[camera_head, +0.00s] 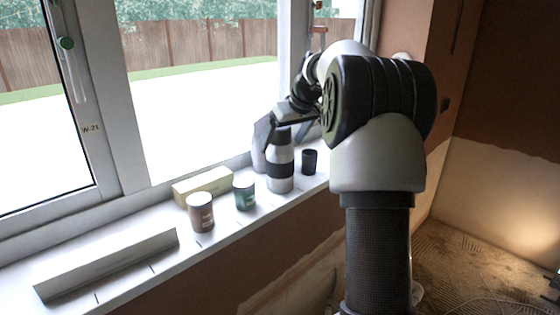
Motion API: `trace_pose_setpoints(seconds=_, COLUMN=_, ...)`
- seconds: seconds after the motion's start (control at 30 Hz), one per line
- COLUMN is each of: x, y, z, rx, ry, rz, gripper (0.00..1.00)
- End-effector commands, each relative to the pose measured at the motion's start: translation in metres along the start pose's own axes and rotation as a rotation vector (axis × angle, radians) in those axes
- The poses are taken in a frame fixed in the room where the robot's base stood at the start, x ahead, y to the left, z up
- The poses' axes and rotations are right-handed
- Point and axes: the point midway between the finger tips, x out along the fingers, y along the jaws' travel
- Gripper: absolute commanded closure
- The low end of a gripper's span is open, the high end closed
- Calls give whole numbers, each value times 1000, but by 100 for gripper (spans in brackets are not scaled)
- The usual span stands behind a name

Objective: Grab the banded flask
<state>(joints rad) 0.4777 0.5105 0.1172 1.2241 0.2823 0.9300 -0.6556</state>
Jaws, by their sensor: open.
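The banded flask (280,181) stands upright on the white window sill. It is silver-grey with a dark band around its middle and a dark top. My gripper (270,135) is at the flask's upper part, reaching in from above and behind my arm. One dark finger shows at the left of the flask's top. The other finger is not clearly visible, and I cannot tell whether the gripper touches the flask. The gripper is open.
The window glass is behind.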

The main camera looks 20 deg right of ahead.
Motion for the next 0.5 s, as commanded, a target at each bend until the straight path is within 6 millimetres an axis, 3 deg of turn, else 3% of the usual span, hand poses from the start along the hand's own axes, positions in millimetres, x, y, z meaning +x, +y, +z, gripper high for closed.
trace_pose_setpoints(seconds=0.5, x=54, y=4, z=8, rx=0, ry=-1, rz=-1, gripper=12)
